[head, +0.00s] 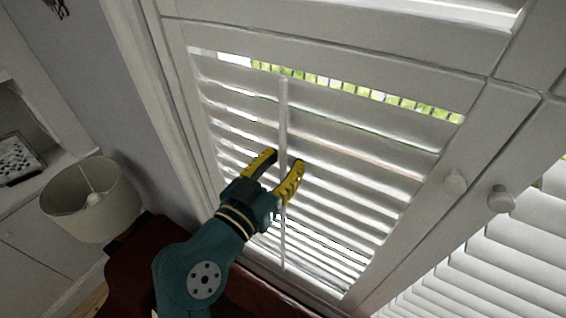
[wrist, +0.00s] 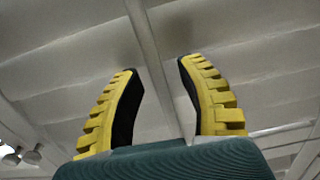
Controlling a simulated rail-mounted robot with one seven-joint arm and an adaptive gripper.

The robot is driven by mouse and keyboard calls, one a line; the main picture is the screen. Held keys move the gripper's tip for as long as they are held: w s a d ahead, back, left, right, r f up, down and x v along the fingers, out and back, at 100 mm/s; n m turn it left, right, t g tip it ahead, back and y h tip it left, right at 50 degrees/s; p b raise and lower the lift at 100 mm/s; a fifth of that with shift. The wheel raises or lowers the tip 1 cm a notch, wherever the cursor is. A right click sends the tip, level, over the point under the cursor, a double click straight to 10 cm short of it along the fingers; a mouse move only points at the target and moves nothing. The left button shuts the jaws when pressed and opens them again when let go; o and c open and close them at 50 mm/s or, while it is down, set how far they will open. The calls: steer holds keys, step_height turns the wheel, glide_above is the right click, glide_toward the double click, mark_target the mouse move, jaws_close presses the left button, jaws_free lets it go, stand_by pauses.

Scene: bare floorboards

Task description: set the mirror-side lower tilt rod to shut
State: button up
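The white tilt rod (head: 283,120) runs upright down the middle of the left shutter panel, in front of its white slats (head: 350,135). The slats are tilted, with bright gaps between them and a strip of greenery at the top. My gripper (head: 282,161) is open, with its yellow-and-black fingers on either side of the rod. In the wrist view the rod (wrist: 150,60) passes between the spread fingertips (wrist: 155,70). I see a gap between the rod and each finger there. My gripper hides part of the rod's lower length.
White knobs (head: 455,182) sit on the frames between this panel and the right shutter panel (head: 490,270). A lampshade (head: 92,198) stands at the left, near a dark red surface (head: 140,262) below my arm.

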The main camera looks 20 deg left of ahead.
steer(key=s+a, duration=0.1)
steer(key=s, duration=1.1)
steer(key=shift+a, duration=0.1)
